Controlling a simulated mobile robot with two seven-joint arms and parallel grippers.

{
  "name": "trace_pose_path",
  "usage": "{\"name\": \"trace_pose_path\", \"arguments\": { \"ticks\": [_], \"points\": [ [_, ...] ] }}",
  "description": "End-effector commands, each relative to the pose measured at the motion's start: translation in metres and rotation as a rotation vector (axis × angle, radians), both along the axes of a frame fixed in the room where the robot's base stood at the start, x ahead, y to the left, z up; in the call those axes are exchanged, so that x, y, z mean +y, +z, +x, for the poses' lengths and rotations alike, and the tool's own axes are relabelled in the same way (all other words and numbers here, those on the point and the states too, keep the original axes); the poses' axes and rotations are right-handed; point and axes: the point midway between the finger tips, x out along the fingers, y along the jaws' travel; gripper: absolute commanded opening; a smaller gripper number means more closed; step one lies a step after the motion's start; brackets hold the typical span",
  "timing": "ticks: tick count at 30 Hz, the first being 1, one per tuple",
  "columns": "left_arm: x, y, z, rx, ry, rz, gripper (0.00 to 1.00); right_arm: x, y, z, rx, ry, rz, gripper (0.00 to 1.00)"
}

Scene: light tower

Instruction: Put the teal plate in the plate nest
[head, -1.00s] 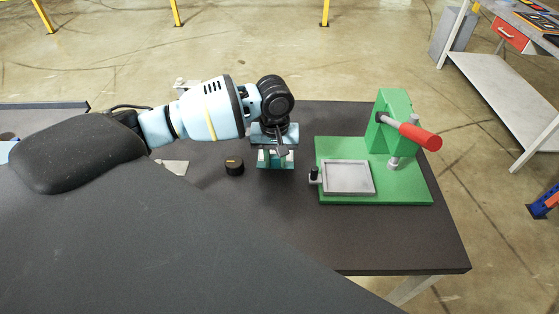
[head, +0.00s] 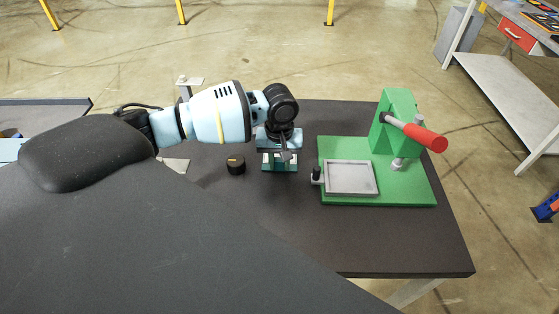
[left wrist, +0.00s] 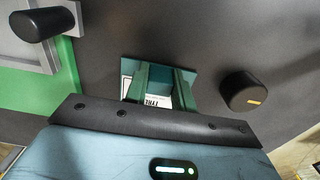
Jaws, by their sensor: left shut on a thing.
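The teal plate (left wrist: 165,70) shows in the left wrist view between and beyond my fingers, with a white label partly hidden by them. My left gripper (head: 280,160) is shut on it, over the dark table left of the green fixture. It also shows in the left wrist view (left wrist: 160,88). I cannot tell how far the plate is above the table. The plate nest looks like the grey square frame (head: 351,191) on the green base; it is empty. Part of it shows at the upper left of the left wrist view (left wrist: 28,55). My right gripper is not in view.
The green fixture (head: 420,190) carries an upright block with a red-handled lever (head: 425,138) behind the nest. A black knob stands at the nest's left (head: 316,174). A black cylinder (head: 236,167) stands left of my gripper. The table front is clear.

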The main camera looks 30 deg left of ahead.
Motion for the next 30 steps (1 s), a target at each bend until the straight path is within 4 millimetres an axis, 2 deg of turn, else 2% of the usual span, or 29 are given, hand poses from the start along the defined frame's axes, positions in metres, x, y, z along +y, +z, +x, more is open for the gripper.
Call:
{"name": "trace_pose_path", "arguments": {
  "ticks": [3, 4, 8, 20, 23, 30],
  "points": [
    [0.0, -0.003, 0.0, -0.001, 0.0, 0.0, 0.0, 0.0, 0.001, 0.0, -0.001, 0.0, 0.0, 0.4],
    [0.0, -0.003, 0.0, -0.001, -0.001, 0.001, 0.29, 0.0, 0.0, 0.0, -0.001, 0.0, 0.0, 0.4],
    [0.0, -0.003, 0.0, 0.0, 0.0, 0.0, 0.46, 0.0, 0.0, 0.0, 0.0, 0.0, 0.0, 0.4],
    [0.0, 0.003, 0.0, -0.001, 0.0, -0.001, 0.47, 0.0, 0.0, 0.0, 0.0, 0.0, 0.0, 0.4],
    [0.0, 0.017, 0.0, -0.003, 0.0, -0.002, 0.47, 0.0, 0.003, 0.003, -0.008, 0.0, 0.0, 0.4],
    [-0.001, 0.067, 0.001, -0.006, 0.0, -0.002, 0.47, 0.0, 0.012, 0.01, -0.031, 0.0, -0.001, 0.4]
  ]
}}
